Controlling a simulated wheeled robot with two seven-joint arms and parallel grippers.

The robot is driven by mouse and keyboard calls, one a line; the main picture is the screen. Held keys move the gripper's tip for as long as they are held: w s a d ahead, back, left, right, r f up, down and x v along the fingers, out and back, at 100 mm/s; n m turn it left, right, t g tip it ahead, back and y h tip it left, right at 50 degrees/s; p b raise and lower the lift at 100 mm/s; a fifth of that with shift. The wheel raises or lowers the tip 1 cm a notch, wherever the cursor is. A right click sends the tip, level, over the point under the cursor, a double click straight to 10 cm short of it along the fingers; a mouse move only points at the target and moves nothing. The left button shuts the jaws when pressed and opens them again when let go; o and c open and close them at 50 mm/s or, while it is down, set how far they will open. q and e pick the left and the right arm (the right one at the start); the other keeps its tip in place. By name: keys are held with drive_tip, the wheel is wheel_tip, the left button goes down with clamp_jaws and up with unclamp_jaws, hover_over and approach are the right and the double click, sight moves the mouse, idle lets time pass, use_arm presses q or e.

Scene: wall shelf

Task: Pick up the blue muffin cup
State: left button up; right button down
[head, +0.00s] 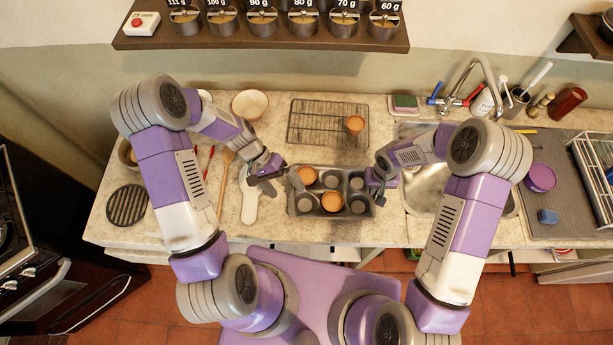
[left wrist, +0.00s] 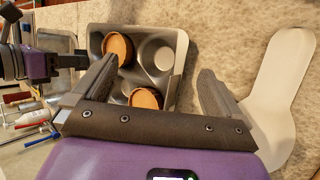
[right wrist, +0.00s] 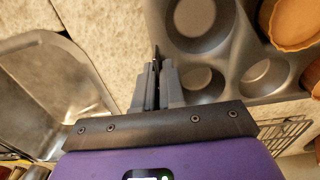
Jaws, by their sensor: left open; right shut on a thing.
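No blue muffin cup shows; the muffin cups in view look orange-brown. Two sit in the dark muffin tin (head: 290,205): one at the back left (head: 307,175) and one at the front middle (head: 332,201). A third cup (head: 355,125) stands on the wire rack. My left gripper (head: 268,172) is open and empty beside the tin's left end; in the left wrist view its fingers (left wrist: 155,80) are spread with the tin beyond. My right gripper (head: 378,176) is at the tin's right end. In the right wrist view its fingers (right wrist: 157,80) are closed on the tin's rim.
A wire cooling rack (head: 305,120) lies behind the tin. The sink (head: 430,190) is on the right. A shelf of labelled canisters (head: 260,40) hangs above.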

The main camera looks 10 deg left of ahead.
use_arm(q)
drive_tip(key=n+t+h, duration=0.1)
drive_tip(key=n+h, duration=0.1)
drive_tip(key=n, duration=0.3)
drive_tip(key=n+t+h, duration=0.2)
drive_tip(key=n+t, duration=0.5)
drive_tip(key=n, duration=1)
approach(305, 175)
drive_tip(key=x, duration=0.8)
drive_tip(key=shift+w, duration=0.1)
drive_tip(key=shift+c, duration=0.3)
